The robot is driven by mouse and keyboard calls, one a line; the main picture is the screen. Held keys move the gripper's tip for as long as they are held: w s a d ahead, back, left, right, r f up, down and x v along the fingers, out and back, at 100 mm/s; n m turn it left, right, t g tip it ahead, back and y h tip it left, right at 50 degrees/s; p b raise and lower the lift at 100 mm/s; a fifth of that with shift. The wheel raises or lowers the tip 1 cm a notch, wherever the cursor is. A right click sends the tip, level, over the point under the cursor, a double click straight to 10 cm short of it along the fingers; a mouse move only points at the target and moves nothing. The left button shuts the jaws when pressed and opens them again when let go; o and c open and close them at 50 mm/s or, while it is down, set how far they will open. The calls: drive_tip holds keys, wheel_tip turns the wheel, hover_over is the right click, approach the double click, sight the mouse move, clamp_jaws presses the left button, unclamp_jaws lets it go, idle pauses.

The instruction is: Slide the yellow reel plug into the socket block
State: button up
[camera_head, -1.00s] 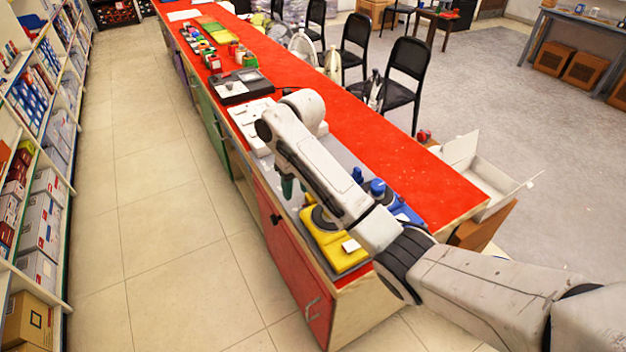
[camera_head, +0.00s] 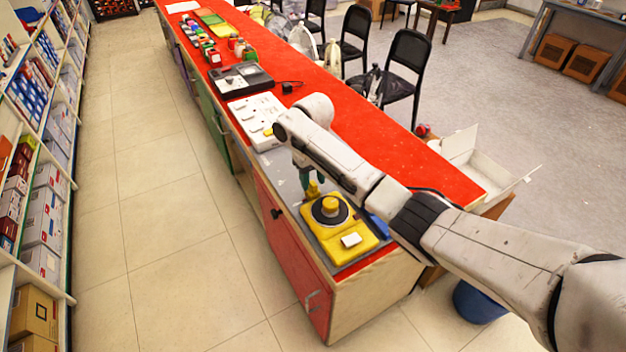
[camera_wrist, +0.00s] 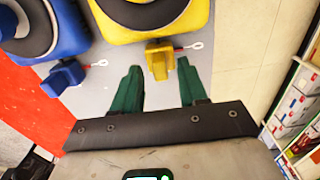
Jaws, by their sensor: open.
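The yellow reel (camera_head: 344,233) sits on the grey tray at the near end of the red counter. Its yellow plug (camera_wrist: 159,60) is at the top middle of the wrist view, beside the reel base. The plug also shows in the head view (camera_head: 313,189). My gripper (camera_wrist: 158,66) is open, its green fingertips on either side of the plug, with gaps on both sides. Whether the plug lies fully between the fingers in depth is unclear. The white socket block (camera_head: 257,116) lies farther along the counter, partly behind my arm.
A blue reel (camera_wrist: 38,30) and blue plug (camera_wrist: 64,76) lie left of the yellow reel in the wrist view. A black device (camera_head: 240,79) stands beyond the socket block. A white open box (camera_head: 478,165) and black chairs (camera_head: 404,75) are right of the counter.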

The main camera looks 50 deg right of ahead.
drive_tip(key=shift+f, duration=0.6)
clamp_jaws()
idle(0.3)
